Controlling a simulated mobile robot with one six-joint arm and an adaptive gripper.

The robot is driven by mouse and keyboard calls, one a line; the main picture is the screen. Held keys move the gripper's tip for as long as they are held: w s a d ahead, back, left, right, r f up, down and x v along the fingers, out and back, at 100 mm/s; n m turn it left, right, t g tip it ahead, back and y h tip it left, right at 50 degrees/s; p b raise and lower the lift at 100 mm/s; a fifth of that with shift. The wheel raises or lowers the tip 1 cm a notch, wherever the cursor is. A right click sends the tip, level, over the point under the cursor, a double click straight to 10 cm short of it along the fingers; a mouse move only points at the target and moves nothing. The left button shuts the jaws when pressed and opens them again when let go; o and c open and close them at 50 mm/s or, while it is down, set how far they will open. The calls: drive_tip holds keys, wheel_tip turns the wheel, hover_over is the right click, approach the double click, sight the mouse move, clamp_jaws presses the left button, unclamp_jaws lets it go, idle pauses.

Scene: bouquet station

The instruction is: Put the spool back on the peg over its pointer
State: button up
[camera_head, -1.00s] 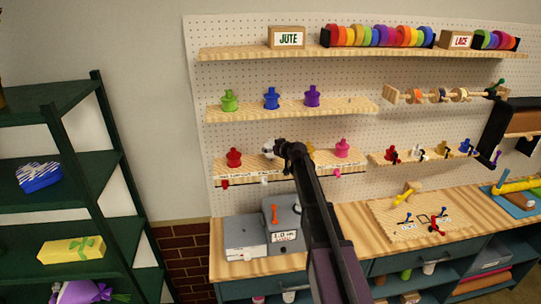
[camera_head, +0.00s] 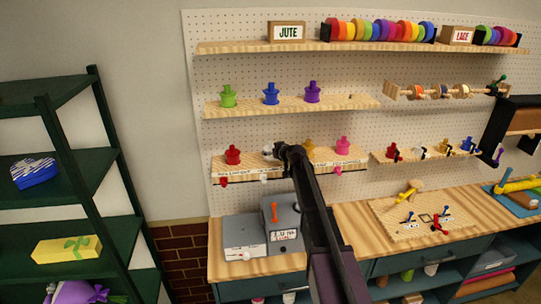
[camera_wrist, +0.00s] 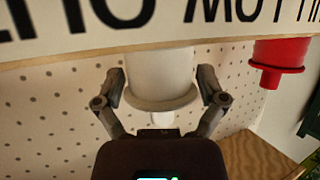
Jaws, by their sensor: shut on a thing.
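My gripper (camera_wrist: 161,82) is shut on a white spool (camera_wrist: 160,73), with a finger on each side of its body. The wrist view appears upside down, with the shelf's label strip (camera_wrist: 120,30) along its top edge. This strip hides the far end of the spool, so I cannot tell whether it is seated on a peg. In the head view my gripper (camera_head: 283,151) is at the lower left wall shelf, between the red and yellow spools. A small white pointer (camera_head: 265,180) shows below that shelf's front edge, just below my gripper.
On the same shelf stand a red spool (camera_head: 232,155), a yellow spool (camera_head: 309,146) and a pink spool (camera_head: 342,145). Red (camera_head: 223,182) and pink (camera_head: 338,171) pointers show below. The upper shelf holds green, blue and purple spools. A grey box (camera_head: 283,222) stands below.

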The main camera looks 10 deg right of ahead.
drive_tip(key=shift+f, duration=0.15)
drive_tip(key=o, duration=0.9)
drive_tip(key=shift+o, duration=0.2)
drive_tip(key=shift+r, duration=0.25)
drive_tip(key=p+v, duration=0.4)
drive_tip(key=v, duration=0.8)
drive_tip(key=shift+p, duration=0.3)
